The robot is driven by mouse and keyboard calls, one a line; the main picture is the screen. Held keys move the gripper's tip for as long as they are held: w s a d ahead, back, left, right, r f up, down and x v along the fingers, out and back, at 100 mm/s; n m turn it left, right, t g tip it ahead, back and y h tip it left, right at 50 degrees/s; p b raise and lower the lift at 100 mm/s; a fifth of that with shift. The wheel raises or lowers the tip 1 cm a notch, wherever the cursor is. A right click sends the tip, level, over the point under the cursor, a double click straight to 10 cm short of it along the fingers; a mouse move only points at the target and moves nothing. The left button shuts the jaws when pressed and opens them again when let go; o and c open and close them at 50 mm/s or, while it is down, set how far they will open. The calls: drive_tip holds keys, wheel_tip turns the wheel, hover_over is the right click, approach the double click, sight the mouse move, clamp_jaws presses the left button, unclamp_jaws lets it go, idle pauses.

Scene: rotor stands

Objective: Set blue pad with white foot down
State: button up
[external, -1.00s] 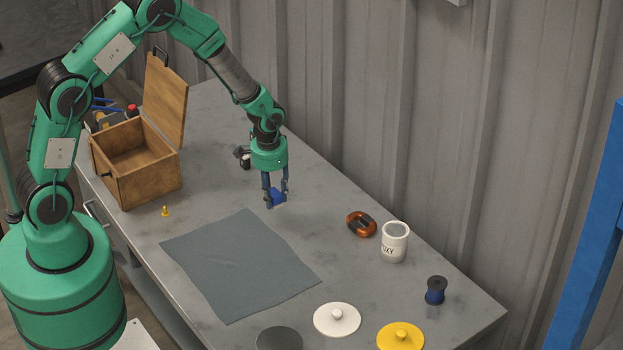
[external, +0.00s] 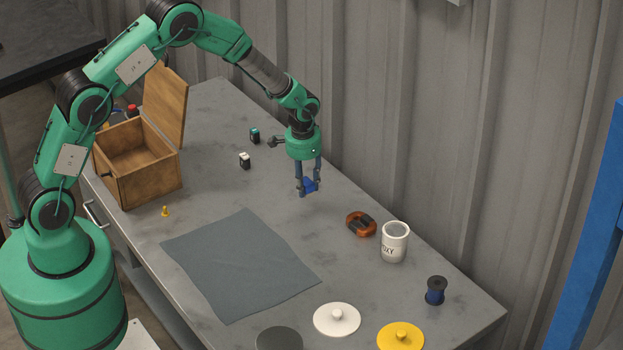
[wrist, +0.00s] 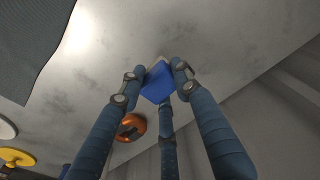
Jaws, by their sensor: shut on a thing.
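My gripper (external: 309,189) is shut on the blue pad (external: 311,185) and holds it above the back part of the grey table, left of the orange and black ring-like object. In the wrist view the blue pad (wrist: 158,84) sits between the fingertips. A pale edge, perhaps its white foot (wrist: 161,60), shows at the pad's far side; the rest of the foot is hidden.
The orange coil (external: 361,224), white mug (external: 395,242) and dark blue spool (external: 436,290) stand to the right. White (external: 337,320), yellow (external: 400,337) and dark (external: 279,340) discs lie in front. A grey cloth (external: 240,265) covers the middle. Two small blocks (external: 245,161) and an open wooden box (external: 137,160) are left.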

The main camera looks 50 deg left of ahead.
drive_tip(key=w, duration=0.5)
drive_tip(key=shift+f+b, duration=0.2)
drive_tip(key=shift+b, duration=0.1)
drive_tip(key=shift+f+b, duration=0.55)
drive_tip(key=shift+f, duration=1.2)
drive_tip(key=shift+f, duration=0.1)
drive_tip(key=o, duration=1.2)
drive_tip(key=shift+c, duration=0.2)
wheel_tip(320, 180, up, 12)
drive_tip(key=p, duration=0.2)
drive_tip(key=shift+s+p, duration=0.35)
drive_tip(key=shift+s, duration=0.05)
